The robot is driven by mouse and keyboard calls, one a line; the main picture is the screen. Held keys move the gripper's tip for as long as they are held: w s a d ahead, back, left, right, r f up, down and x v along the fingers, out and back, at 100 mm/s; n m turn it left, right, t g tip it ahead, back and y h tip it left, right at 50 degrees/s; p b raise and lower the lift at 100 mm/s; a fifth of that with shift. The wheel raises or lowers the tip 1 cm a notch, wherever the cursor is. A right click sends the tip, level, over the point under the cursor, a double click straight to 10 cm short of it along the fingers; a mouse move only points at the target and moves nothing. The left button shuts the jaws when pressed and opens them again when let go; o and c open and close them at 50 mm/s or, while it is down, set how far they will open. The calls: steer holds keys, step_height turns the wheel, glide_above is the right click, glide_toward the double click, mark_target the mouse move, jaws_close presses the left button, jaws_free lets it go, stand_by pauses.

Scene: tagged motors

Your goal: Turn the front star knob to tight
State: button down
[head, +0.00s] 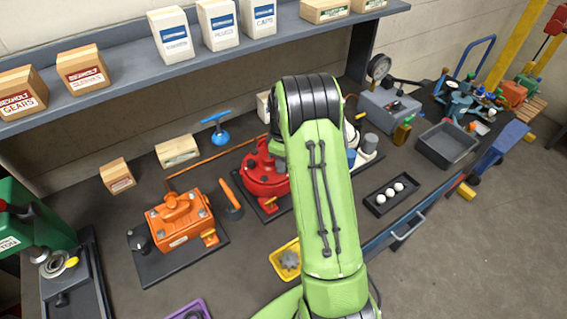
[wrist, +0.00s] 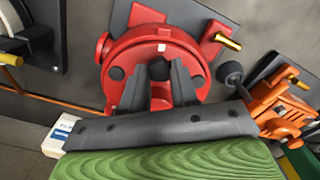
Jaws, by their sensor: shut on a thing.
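A red round motor housing (head: 262,180) stands on a dark plate on the bench in the head view, partly hidden by my arm. In the wrist view its red face (wrist: 130,62) shows dark round spots and a small white mark at the rim. My gripper (wrist: 160,78) is at the middle of this face, its two dark fingers shut on a small dark knob (wrist: 160,67). The fingers hide much of the knob, so its star shape and any tight mark cannot be made out. The head view hides my fingertips behind my arm.
An orange motor (head: 180,220) stands left of the red one, with an orange-handled tool (head: 231,197) between them. A yellow tray (head: 279,262) holds a grey star-shaped part (head: 289,259). A dark tray (head: 376,205) with white balls lies to the right. A shelf (head: 120,90) with boxes runs behind.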

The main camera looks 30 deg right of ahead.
steer(key=m, duration=0.4)
steer(key=shift+w+d+r+m+b, duration=0.1)
steer(key=shift+w+r+m+b, duration=0.05)
steer(key=shift+m+b, duration=0.2)
steer(key=m, duration=0.3)
steer(key=shift+m, duration=0.25)
steer(key=m+b, duration=0.1)
steer(key=m, duration=0.3)
steer(key=shift+m, duration=0.3)
steer(key=m, duration=0.3)
steer(key=shift+r+m, duration=0.1)
steer(key=shift+m, duration=0.2)
steer(key=m+b, duration=0.1)
steer(key=m, duration=0.7)
steer(key=shift+b, duration=0.3)
steer(key=m+b, duration=0.1)
steer(key=m, duration=0.2)
steer(key=shift+m, duration=0.3)
steer(key=shift+m+b, duration=0.5)
steer(key=shift+m, duration=1.3)
